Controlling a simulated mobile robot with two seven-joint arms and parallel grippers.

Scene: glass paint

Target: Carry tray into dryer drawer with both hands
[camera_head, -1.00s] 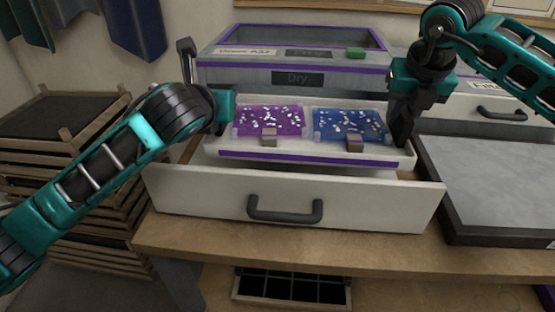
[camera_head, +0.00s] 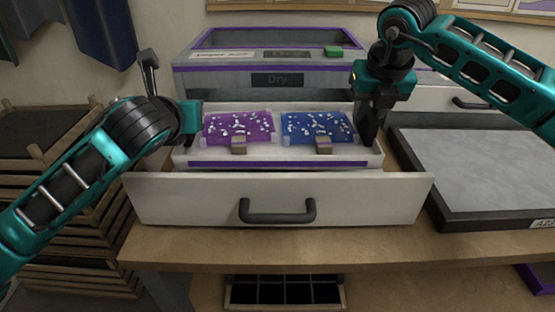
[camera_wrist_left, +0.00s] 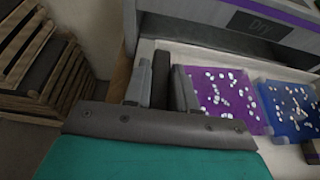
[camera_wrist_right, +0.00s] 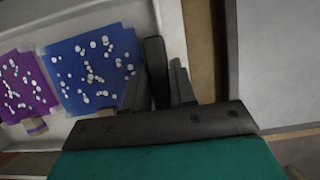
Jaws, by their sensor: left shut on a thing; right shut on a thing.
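The white tray (camera_head: 280,157) with a purple front strip holds a purple sheet (camera_head: 237,127) and a blue sheet (camera_head: 317,127), both dotted with white pieces. A small brown block stands at the front of each sheet. My left gripper (camera_head: 190,125) is shut on the tray's left side; its fingers show in the left wrist view (camera_wrist_left: 172,85). My right gripper (camera_head: 371,130) is shut on the tray's right side, also seen in the right wrist view (camera_wrist_right: 165,80). The tray sits level within the outline of the open dryer drawer (camera_head: 180,203); whether it touches the drawer floor is hidden.
The grey dryer (camera_head: 275,79), labelled "Dry", stands behind the drawer, a green button (camera_head: 333,51) on top. A grey-topped slab with a dark frame (camera_head: 470,160) lies at the right. Wooden racks (camera_head: 75,215) are stacked at the left. The wooden bench edge runs in front.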

